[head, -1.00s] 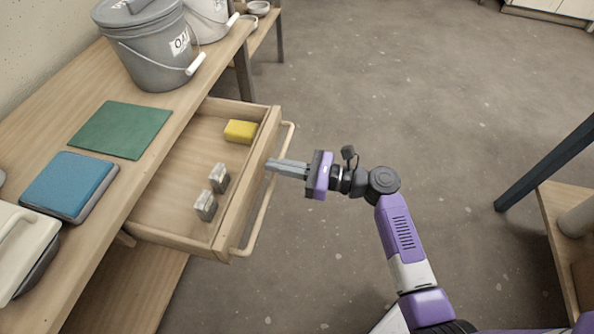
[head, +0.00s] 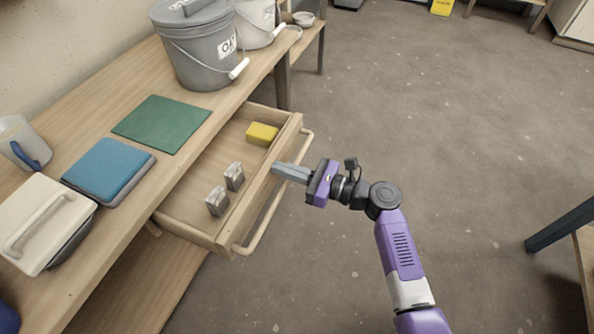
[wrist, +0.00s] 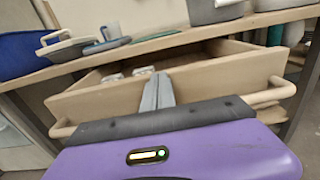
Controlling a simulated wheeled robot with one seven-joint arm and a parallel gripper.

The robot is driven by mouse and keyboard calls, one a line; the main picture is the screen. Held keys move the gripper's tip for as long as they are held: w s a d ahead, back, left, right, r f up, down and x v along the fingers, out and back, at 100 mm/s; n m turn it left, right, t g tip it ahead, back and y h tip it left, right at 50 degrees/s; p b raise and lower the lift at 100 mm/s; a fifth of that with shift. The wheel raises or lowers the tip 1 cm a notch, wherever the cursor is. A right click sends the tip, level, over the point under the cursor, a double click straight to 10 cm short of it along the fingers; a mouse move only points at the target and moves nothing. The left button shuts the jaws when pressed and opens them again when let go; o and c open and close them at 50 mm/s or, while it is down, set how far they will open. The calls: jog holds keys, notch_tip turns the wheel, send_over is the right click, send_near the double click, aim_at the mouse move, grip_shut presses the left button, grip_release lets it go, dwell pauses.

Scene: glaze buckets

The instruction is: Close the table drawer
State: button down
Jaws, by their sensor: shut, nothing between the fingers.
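The wooden table drawer (head: 236,222) is partly open, sticking out from under the table top. Its bar handle (head: 285,190) runs along the outside of its front. A yellow block (head: 262,134) and two small grey blocks (head: 234,176) (head: 216,201) lie in it. My gripper (head: 276,169) is shut and empty, its fingertips at the front panel, over the handle. In the wrist view, the shut fingers (wrist: 159,80) point at the middle of the drawer front (wrist: 215,77); I cannot tell for sure whether they touch it.
The wooden table (head: 85,245) holds a grey bucket (head: 195,50), a green mat (head: 160,124), a blue pad (head: 108,170), a white-lidded container (head: 40,220) and a mug (head: 22,142). A dark post (head: 560,230) stands at the right. The floor (head: 430,130) between is clear.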

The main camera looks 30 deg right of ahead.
jog(key=x, duration=1.5)
jog(key=shift+w+a+f+b, duration=0.1)
jog(key=shift+w+a+b, duration=0.1)
jog(key=shift+b, duration=0.2)
jog(key=shift+s+d, duration=0.1)
jog(key=shift+d, duration=0.05)
